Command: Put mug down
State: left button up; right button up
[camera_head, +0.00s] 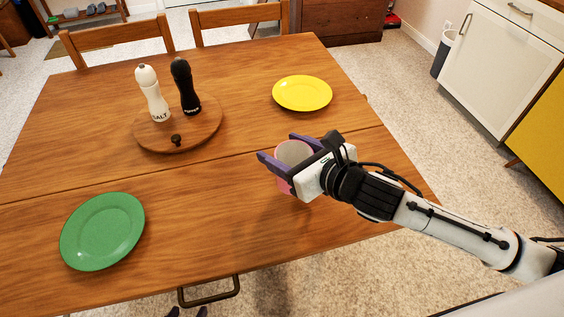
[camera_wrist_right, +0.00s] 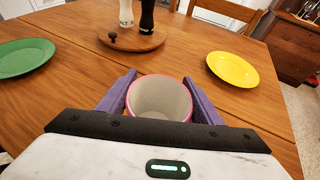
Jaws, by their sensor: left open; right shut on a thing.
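A pink mug (camera_head: 283,182) with a pale inside is upright between the purple fingers of my right gripper (camera_head: 284,155), which is shut on it. In the right wrist view the mug (camera_wrist_right: 160,98) sits between both fingers, its open top showing and looking empty. The mug is over the wooden table (camera_head: 210,215), near its right front part. Its base is hidden, so I cannot tell if it touches the table. Only the fingertips of my left gripper (camera_head: 187,312) show at the bottom edge of the head view, apart and empty, in front of the table.
A yellow plate (camera_head: 302,93) lies behind the mug and a green plate (camera_head: 103,231) lies at the front left. A round wooden board (camera_head: 203,133) holds a white salt mill (camera_head: 152,93) and a black pepper mill (camera_head: 186,88).

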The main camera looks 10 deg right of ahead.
aim_at(283, 161)
notch_tip(283, 161, down, 3)
jog(key=shift+f+b, duration=0.2)
jog(key=shift+b, duration=0.15)
jog(key=shift+f, duration=0.15)
jog(key=o, duration=1.3)
jog(key=shift+f, duration=0.1)
jog(key=v, duration=1.2)
jog(key=shift+r, duration=0.25)
